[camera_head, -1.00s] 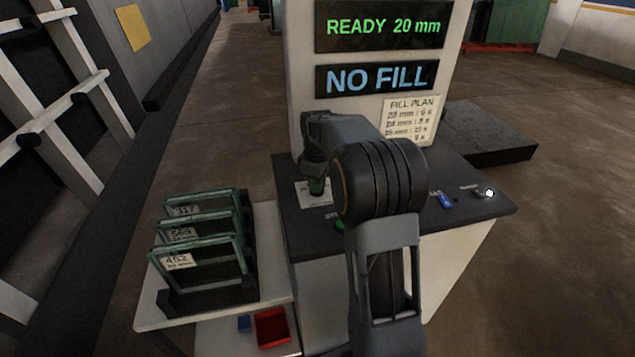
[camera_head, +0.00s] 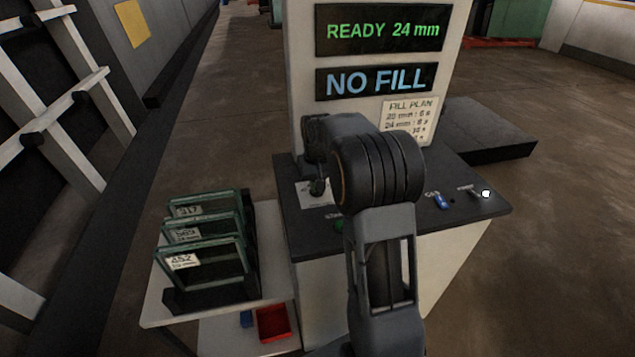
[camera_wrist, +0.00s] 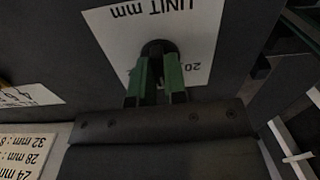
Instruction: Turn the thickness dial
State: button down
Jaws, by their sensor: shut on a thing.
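The thickness dial (camera_wrist: 159,48) is a dark round knob on a white plate (camera_wrist: 195,25) lettered "UNIT mm" in the wrist view. My gripper (camera_wrist: 160,75) has green fingers closed on the knob from both sides. Part of the dial's scale is hidden behind the fingers. In the head view my gripper (camera_head: 318,188) reaches down over the dial plate (camera_head: 313,198) at the left of the console top, and my arm hides part of the console. The upper display (camera_head: 388,29) reads "READY 24 mm".
A lower display (camera_head: 376,80) reads "NO FILL", with a fill plan sheet (camera_head: 409,115) below it. A blue switch (camera_head: 442,202) and a metal toggle (camera_head: 485,194) sit on the console's right. A rack of labelled glass panes (camera_head: 205,262) stands on a side table at left.

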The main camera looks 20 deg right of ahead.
jog(key=m+p, duration=0.1)
jog(key=m, duration=0.5)
jog(key=shift+m, duration=0.3)
jog(key=m, duration=0.5)
jog(key=shift+m, duration=0.4)
jog(key=c, duration=1.2)
grip_release()
jog(key=shift+o, duration=0.2)
notch_tip(320, 180, up, 14)
